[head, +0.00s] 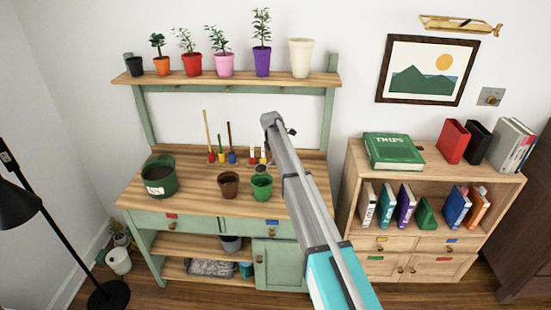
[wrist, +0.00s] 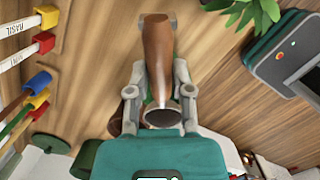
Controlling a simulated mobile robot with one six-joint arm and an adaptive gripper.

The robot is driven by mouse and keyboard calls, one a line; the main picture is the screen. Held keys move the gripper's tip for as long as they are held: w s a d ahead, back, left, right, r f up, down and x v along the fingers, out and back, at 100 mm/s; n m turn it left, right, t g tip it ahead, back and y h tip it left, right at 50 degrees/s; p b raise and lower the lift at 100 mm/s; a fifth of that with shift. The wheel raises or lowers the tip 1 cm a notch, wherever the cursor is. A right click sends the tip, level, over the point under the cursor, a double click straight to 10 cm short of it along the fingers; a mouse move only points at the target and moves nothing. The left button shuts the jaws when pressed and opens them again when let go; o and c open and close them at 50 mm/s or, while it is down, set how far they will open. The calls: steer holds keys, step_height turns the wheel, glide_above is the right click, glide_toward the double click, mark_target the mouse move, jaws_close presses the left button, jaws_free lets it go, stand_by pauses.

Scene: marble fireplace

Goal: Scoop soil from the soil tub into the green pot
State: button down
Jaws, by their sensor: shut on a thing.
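The soil tub (head: 160,178), dark green with a white label and dark soil inside, stands at the left of the potting bench. The green pot (head: 261,188) stands near the bench's front, just right of a brown pot (head: 228,186). In the wrist view my gripper (wrist: 158,82) is shut on a scoop (wrist: 157,50) with a brown handle and a dark grey end. Whether the scoop holds soil, I cannot tell.
Colour-tipped markers (wrist: 36,82) stand by the bench's back, left in the wrist view. Potted plants (head: 192,62) line the shelf above. A bookcase (head: 430,205) stands to the right, a black lamp (head: 20,205) to the left. The bench front between tub and brown pot is clear.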

steer(key=shift+s+d+f+m+t+y+b, duration=0.15)
steer(key=shift+s+d+f+t+y+b, duration=0.25)
steer(key=shift+t+y+b, duration=0.75)
steer(key=shift+s+d+f+m+t+y+b, duration=0.2)
steer(key=shift+s+t+y+b, duration=0.35)
steer(key=shift+t+b, duration=1.05)
steer(key=shift+s+d+f+m+t+y+b, duration=0.1)
steer(key=shift+s+d+f+t+y+b, duration=0.25)
steer(key=shift+t+y+b, duration=0.8)
steer(key=shift+s+a+f+t+b, duration=0.1)
steer(key=shift+t+b, duration=0.4)
steer(key=shift+b, duration=0.1)
steer(key=shift+s+d+f+m+t+y+b, duration=0.1)
steer(key=shift+f+t+y+b, duration=0.15)
steer(key=shift+t+b, duration=0.7)
steer(key=shift+s+d+f+m+t+y+b, duration=0.15)
steer(key=shift+t+y+b, duration=0.2)
steer(key=shift+b, duration=1.2)
steer(key=shift+s+f+t+y+b, duration=0.1)
steer(key=shift+f+t+y+b, duration=0.15)
steer(key=shift+t+b, duration=0.75)
steer(key=shift+r+g, duration=0.35)
steer(key=shift+g, duration=0.15)
steer(key=shift+w+r+g+p, duration=0.15)
steer(key=shift+g+p, duration=0.15)
steer(key=shift+p, duration=0.75)
steer(key=shift+w+a+r+g+h+p, duration=0.15)
steer(key=shift+g+h+p, duration=0.25)
steer(key=shift+p, duration=0.35)
